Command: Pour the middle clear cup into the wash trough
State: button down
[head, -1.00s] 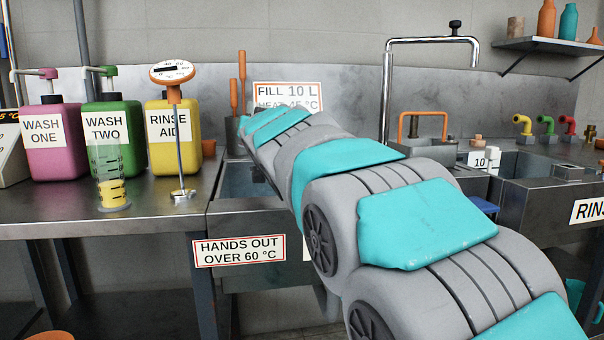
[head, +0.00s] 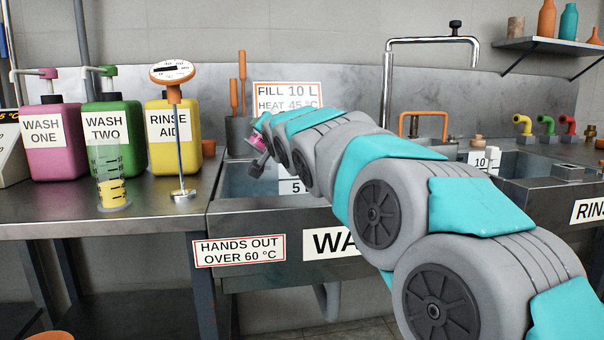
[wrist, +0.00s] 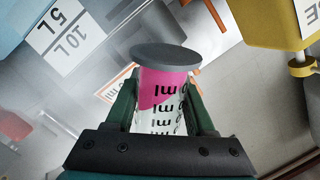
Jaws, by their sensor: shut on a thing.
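My gripper (wrist: 163,104) is shut on a clear graduated cup (wrist: 168,118) with a grey round base (wrist: 160,57). Pink liquid lies slanted in the cup toward its base, and its markings look upside down in the wrist view. In the head view my gripper (head: 258,165) and the pink of the cup (head: 256,142) show at the left part of the wash trough (head: 232,182), apparently above it. The cup is tilted there; its mouth is hidden in the wrist view. Another clear cup (head: 113,192) with yellow liquid stands on the left counter.
Pink (head: 52,140), green (head: 110,125) and yellow (head: 165,125) jugs stand on the left counter, with a dial thermometer (head: 172,72) in front. A tall chrome tap (head: 386,100) rises behind the trough. The rinse basin (head: 530,170) is at right.

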aim_at(263, 148)
jog(key=shift+f+m, duration=0.3)
jog(key=shift+m, duration=0.1)
jog(key=shift+s+f+m+b, duration=0.1)
jog(key=shift+f+m+b, duration=0.6)
jog(key=shift+f+b, duration=0.3)
jog(key=shift+a+f+m+g+y+b, duration=0.1)
jog(key=shift+f+m+g+y+b, duration=0.2)
jog(key=shift+m, duration=0.45)
jog(key=shift+a+f+m+g+b, duration=0.1)
jog(key=shift+f+m, duration=0.25)
jog(key=shift+m, duration=0.4)
dwell(0.5)
jog(key=shift+w+d+f+m+b, duration=0.2)
jog(key=shift+d+f+m+b, duration=0.2)
jog(key=shift+f, duration=0.15)
jog(key=shift+w+d+f+m+b, duration=0.2)
jog(key=shift+d+f+m+b, duration=0.15)
jog(key=shift+f, duration=0.2)
jog(key=shift+w+d+r+m+g+y, duration=0.15)
jog(key=shift+r+m+y, duration=0.1)
jog(key=shift+m, duration=0.25)
jog(key=shift+s+d+r+m+g+y, duration=0.15)
jog(key=shift+r+m, duration=0.1)
jog(key=shift+m, duration=0.2)
dwell(1.2)
